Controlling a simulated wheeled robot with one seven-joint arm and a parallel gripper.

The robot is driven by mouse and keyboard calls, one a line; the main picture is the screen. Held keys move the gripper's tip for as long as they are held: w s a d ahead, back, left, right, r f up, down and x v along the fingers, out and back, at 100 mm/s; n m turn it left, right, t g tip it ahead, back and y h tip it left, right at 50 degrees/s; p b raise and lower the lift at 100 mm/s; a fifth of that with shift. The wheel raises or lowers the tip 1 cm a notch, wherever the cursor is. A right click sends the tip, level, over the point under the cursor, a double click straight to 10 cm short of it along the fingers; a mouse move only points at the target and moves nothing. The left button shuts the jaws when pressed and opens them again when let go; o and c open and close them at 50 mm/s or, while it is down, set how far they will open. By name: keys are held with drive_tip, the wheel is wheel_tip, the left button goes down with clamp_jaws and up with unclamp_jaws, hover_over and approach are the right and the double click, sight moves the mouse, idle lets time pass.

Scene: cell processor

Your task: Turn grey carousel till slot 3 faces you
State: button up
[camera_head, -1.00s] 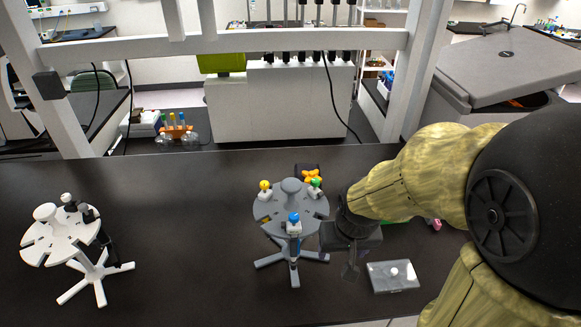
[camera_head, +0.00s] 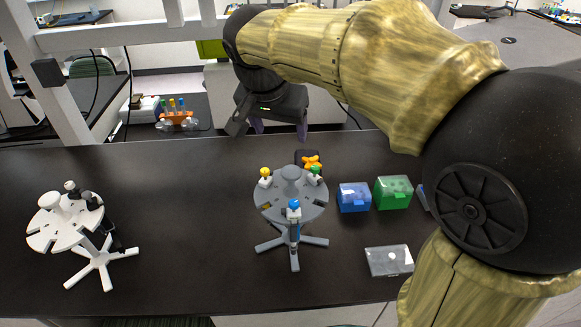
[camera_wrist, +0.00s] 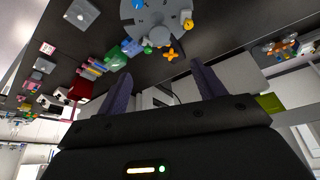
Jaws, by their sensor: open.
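The grey carousel (camera_head: 291,195) stands upright on the black bench in the head view, on a grey star-shaped foot. Its round top carries pipettes with a yellow (camera_head: 264,172), a blue (camera_head: 294,205) and a green (camera_head: 315,170) end. Slot numbers cannot be read. In the wrist view the carousel (camera_wrist: 150,17) is at the top, partly cut off. My gripper (camera_head: 279,128) is above and behind the carousel, apart from it. Its two purple fingers are spread and empty, as the wrist view also shows (camera_wrist: 163,82).
A white carousel (camera_head: 64,222) stands at the left. A blue box (camera_head: 354,197), a green box (camera_head: 393,192) and a clear-lidded box (camera_head: 388,260) are at the right. An orange cross-shaped thing (camera_head: 311,161) lies behind the carousel. The bench between the carousels is clear.

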sight(291, 170)
drive_tip(key=shift+f, duration=0.15)
drive_tip(key=p+x, duration=0.3)
drive_tip(key=x, duration=1.4)
drive_tip(key=shift+f, duration=0.1)
drive_tip(key=c, duration=1.4)
